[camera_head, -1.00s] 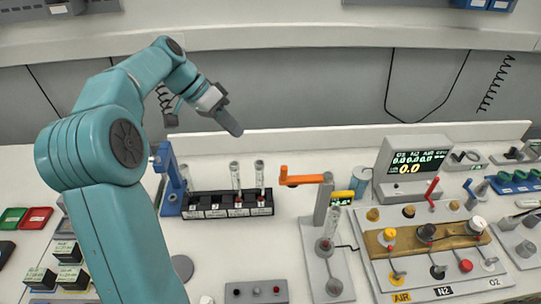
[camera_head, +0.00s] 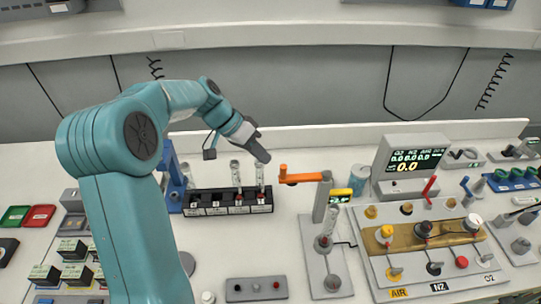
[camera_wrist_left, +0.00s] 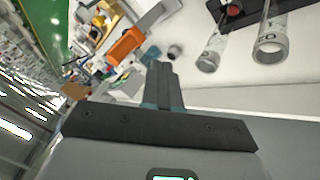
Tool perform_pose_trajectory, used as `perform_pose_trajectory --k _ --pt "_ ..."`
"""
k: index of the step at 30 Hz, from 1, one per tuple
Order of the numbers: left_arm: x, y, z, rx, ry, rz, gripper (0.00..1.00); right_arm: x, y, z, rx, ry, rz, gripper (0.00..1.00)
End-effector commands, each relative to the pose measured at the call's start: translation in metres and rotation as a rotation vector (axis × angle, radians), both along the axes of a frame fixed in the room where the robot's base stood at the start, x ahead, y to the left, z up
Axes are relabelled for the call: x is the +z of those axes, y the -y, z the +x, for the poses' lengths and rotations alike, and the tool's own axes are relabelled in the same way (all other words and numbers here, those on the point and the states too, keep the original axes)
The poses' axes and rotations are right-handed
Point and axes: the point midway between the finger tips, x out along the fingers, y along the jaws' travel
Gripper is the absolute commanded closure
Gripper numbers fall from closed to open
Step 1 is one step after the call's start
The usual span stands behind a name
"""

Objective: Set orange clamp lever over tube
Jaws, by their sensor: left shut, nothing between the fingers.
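The orange clamp lever (camera_head: 301,176) sticks out to the left from the top of a grey post (camera_head: 321,198) on a grey base plate. A clear tube (camera_head: 330,220) stands on that plate beside the post, below the lever. My left gripper (camera_head: 264,157) is shut and empty, up and to the left of the lever's free end and apart from it. In the left wrist view the shut fingers (camera_wrist_left: 164,80) point toward the bench, with the orange lever (camera_wrist_left: 125,46) to their left. My right gripper is in neither view.
A black rack (camera_head: 226,203) with numbered slots holds clear tubes (camera_head: 260,178) just below my left gripper. A blue stand (camera_head: 171,180) is left of it. A valve panel (camera_head: 420,240) and a display (camera_head: 409,162) stand to the right. A grey box (camera_head: 256,289) lies in front.

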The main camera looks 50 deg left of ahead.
Motion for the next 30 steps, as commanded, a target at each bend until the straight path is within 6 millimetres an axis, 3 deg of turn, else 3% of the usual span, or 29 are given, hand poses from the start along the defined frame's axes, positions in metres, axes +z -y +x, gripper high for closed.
perform_pose_trajectory --k 3,9,30 --pt "0.006 0.019 0.001 -0.004 0.003 0.002 1.00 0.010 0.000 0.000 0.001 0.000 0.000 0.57" --pt "0.004 0.032 0.003 -0.001 0.003 0.003 1.00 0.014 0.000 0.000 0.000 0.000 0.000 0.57" --pt "0.003 0.036 0.001 0.047 0.003 0.003 1.00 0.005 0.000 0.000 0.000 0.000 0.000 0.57"
